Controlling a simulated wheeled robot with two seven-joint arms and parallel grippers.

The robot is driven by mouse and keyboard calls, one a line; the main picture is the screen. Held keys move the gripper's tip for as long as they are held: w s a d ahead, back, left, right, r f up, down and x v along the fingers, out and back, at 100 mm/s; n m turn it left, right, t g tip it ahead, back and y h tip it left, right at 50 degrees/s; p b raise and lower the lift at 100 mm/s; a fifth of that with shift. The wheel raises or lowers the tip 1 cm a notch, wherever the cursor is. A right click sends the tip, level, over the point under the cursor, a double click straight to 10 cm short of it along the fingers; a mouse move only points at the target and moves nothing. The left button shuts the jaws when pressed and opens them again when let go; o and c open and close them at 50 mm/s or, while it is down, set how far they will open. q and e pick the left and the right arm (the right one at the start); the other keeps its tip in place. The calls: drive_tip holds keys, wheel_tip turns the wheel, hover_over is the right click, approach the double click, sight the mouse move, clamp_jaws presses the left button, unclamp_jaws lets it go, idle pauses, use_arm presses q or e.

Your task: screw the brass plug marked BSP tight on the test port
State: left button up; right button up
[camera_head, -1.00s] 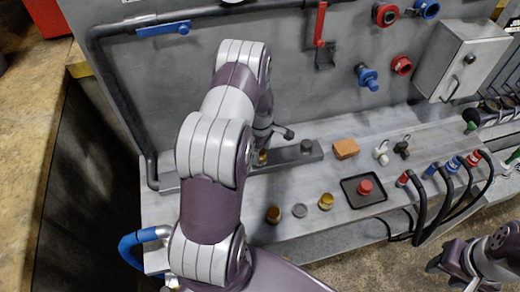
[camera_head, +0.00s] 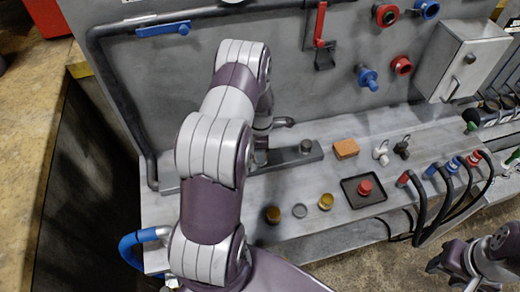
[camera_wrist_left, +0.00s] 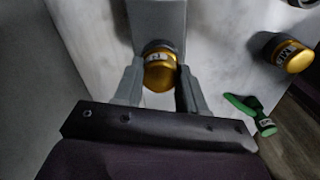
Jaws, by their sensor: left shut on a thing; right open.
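My left gripper (camera_wrist_left: 160,85) is shut on a brass plug (camera_wrist_left: 158,70) with a white label, whose letters I cannot read surely. The plug sits at the grey block (camera_wrist_left: 158,14). Whether it is seated fully is hidden. In the head view, my left gripper (camera_head: 262,150) is mostly behind my own arm, over the long grey bar (camera_head: 292,156) at the back of the bench. My right gripper (camera_head: 442,264) is open and empty at the lower right, away from the bench.
Two other brass plugs (camera_head: 273,215) (camera_head: 326,201) and a grey disc (camera_head: 300,210) stand on the front bench. A black tray (camera_head: 352,198) holds a red-topped part (camera_head: 365,187). An orange block (camera_head: 346,149) lies behind. Black hoses (camera_head: 421,205) arch at the right.

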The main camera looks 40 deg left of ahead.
use_arm(q)
drive_tip(key=m, duration=0.4)
drive_tip(key=shift+m, duration=0.4)
drive_tip(key=m, duration=0.5)
drive_tip(key=m, duration=0.5)
drive_tip(key=m, duration=0.5)
drive_tip(key=shift+m, duration=0.3)
drive_tip(key=o, duration=1.2)
